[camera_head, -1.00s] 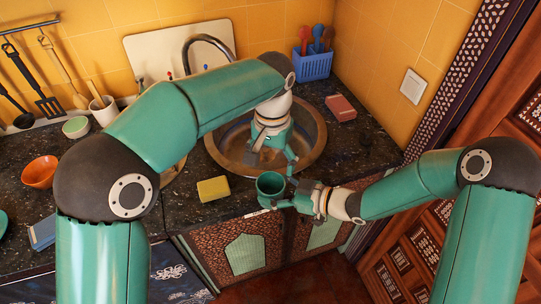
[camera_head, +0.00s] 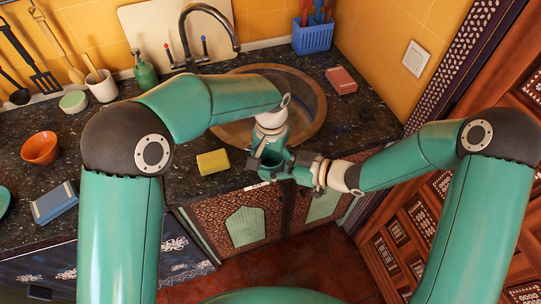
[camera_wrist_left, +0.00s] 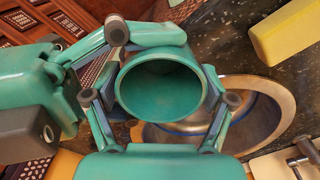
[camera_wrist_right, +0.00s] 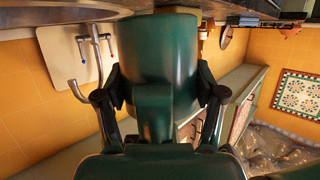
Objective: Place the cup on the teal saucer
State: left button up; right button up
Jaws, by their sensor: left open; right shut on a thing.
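The teal cup (camera_head: 273,173) is at the counter's front edge by the sink, partly hidden by my grippers. My right gripper (camera_head: 297,169) is shut on it from the right; the cup also fills the middle of the right wrist view (camera_wrist_right: 160,55). My left gripper (camera_head: 268,155) is open at the cup from above. In the left wrist view the cup's open, empty mouth (camera_wrist_left: 160,90) lies between the left fingers; whether they touch it I cannot tell. A teal rounded piece (camera_head: 4,200), cut off at the head view's left edge, may be the saucer.
A yellow sponge (camera_head: 213,162) lies left of the cup. The round sink (camera_head: 312,105) is behind it. An orange bowl (camera_head: 40,148) and a blue box-like thing (camera_head: 54,203) stand at the left. The counter around the sponge is clear.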

pick_arm(q)
jog(key=c, duration=1)
jog(key=shift+c, duration=1.1)
pick_arm(e)
jog(key=o, duration=1.5)
